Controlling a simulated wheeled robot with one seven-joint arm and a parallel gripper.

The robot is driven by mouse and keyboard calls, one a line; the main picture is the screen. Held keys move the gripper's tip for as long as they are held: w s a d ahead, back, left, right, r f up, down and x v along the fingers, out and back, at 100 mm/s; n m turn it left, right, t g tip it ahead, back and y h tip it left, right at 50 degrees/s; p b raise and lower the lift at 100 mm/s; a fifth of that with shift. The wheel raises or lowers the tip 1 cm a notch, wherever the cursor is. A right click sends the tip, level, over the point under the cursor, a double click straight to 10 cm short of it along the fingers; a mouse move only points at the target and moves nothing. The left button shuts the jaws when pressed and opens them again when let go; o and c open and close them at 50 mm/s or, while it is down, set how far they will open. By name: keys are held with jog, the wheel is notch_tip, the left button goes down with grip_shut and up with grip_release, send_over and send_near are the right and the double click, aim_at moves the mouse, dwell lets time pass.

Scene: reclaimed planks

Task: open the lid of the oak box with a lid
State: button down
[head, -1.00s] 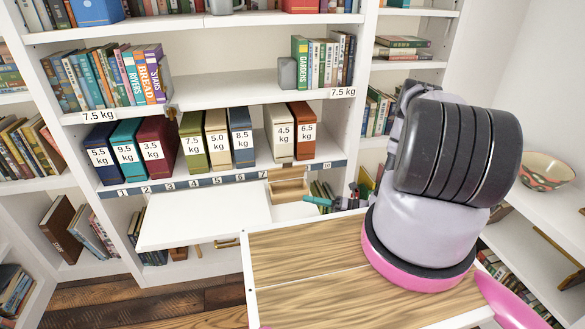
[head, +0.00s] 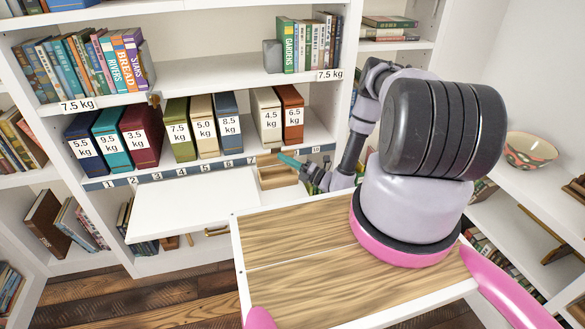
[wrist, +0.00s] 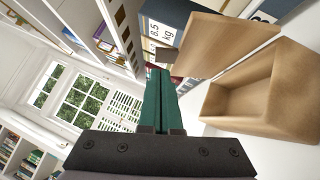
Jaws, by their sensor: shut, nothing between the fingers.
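The oak box (head: 279,181) stands on the white surface below the numbered shelf edge, left of my arm. In the wrist view the box (wrist: 217,101) is on the right, and its inside shows, open and empty as far as I can see. Its lid (wrist: 222,42) stands raised, away from the opening; the lid also shows in the head view (head: 267,159). My gripper (head: 281,155) is at the raised lid. In the wrist view its green fingers (wrist: 158,76) are together with nothing between them, left of the box and lid. I cannot tell whether they touch the lid.
A white pull-out board (head: 192,205) lies left of the box. Labelled binders (head: 202,127) stand on the shelf above it. A wood-topped surface (head: 290,240) is in front, beneath my arm. A bowl (head: 530,151) sits on the right shelf.

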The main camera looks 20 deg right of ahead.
aim_at(279, 149)
jog(key=shift+w+r, duration=0.25)
jog(key=shift+w, duration=0.45)
jog(key=shift+a, duration=0.1)
jog(key=shift+w+r+m+g+h, duration=0.4)
jog(key=shift+w+r+m+h, duration=0.2)
jog(key=shift+w+m, duration=0.25)
jog(key=shift+w+r+m+g+h, duration=0.3)
jog(key=shift+w+m+h, duration=0.3)
jog(key=shift+w+m, duration=0.25)
jog(key=shift+w+r+m+g+h, duration=0.1)
jog(key=shift+w+m+g+h, duration=0.2)
jog(key=shift+w, duration=0.8)
